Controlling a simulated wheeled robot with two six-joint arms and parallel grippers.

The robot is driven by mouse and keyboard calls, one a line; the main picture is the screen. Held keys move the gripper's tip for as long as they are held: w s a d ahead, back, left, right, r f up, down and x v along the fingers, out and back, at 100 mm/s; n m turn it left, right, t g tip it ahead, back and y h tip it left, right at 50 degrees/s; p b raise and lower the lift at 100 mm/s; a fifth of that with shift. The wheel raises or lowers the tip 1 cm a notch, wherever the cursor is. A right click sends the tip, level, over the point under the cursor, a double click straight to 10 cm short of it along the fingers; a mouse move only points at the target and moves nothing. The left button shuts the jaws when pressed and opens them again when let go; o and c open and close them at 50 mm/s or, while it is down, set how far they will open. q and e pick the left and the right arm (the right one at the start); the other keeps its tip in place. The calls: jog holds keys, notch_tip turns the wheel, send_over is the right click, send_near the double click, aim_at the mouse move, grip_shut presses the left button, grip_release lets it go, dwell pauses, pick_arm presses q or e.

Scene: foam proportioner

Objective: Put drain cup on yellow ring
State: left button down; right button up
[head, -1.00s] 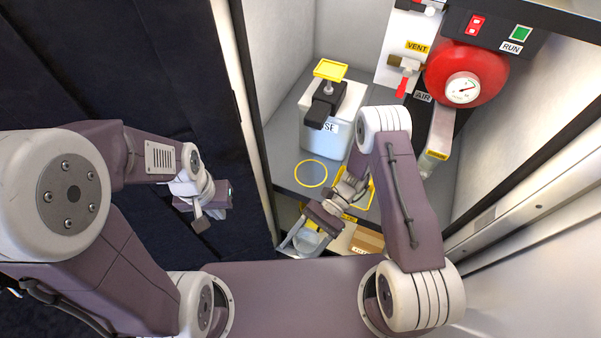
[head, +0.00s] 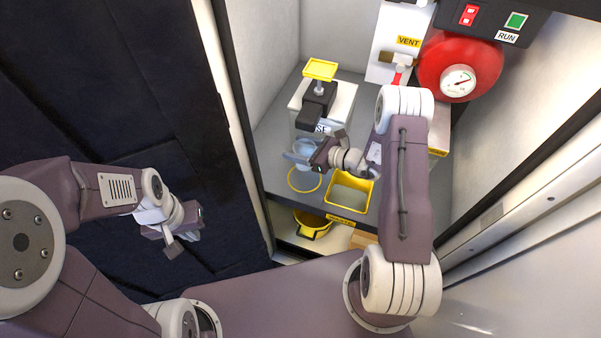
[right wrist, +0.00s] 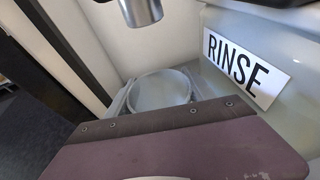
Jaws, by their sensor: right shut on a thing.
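The clear drain cup (head: 303,153) is in my right gripper (head: 300,152), which is shut on it. In the right wrist view the cup's round rim (right wrist: 160,88) shows between the fingers, below a metal spout (right wrist: 140,10). The yellow ring (head: 304,180) lies flat on the grey shelf. In the head view the cup appears just behind and above the ring, in front of the white rinse unit. I cannot tell exactly how high the cup is. My left gripper (head: 180,238) hangs far left, away from the shelf; its jaw state is unclear.
The white rinse unit (head: 345,102) has a yellow-topped black press. A yellow-rimmed tray (head: 350,193) sits right of the ring. A yellow bucket (head: 313,224) is on the lower shelf. A red tank (head: 460,65) and valve panel stand at the back right.

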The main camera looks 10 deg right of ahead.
notch_tip(320, 180, down, 4)
jog(key=shift+f, duration=0.1)
notch_tip(320, 180, down, 3)
jog(key=shift+f+b, duration=0.1)
jog(key=shift+b, duration=0.5)
jog(key=shift+f, duration=0.25)
jog(key=shift+f, duration=0.15)
jog(key=o, duration=1.4)
